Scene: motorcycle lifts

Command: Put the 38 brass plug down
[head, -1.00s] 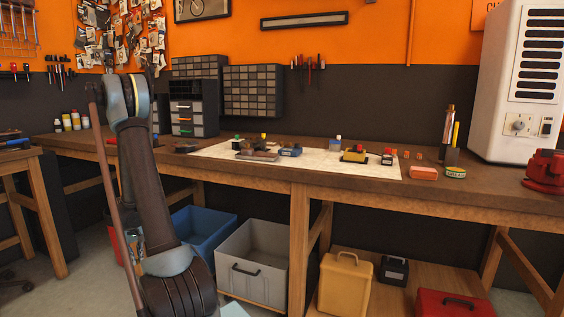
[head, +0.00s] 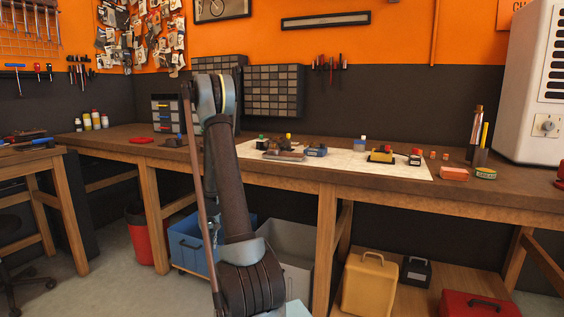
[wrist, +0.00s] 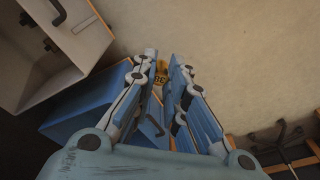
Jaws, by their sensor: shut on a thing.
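The brass plug (wrist: 161,74) shows in the wrist view as a small yellow-brass piece with dark marking between my fingertips. My gripper (wrist: 165,68) is shut on it, with one blue-grey finger on each side. The plug is held in the air, with the pale floor behind it. In the head view my arm rises in front of the workbench; the gripper and the plug cannot be made out there.
The workbench (head: 330,190) carries a pale mat (head: 345,165) with several small items. Below are a blue bin (head: 188,243), a grey bin (head: 298,245), a red bin (head: 150,240) and a yellow case (head: 371,285). The grey bin (wrist: 75,50) and blue bin (wrist: 85,105) lie near my gripper in the wrist view.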

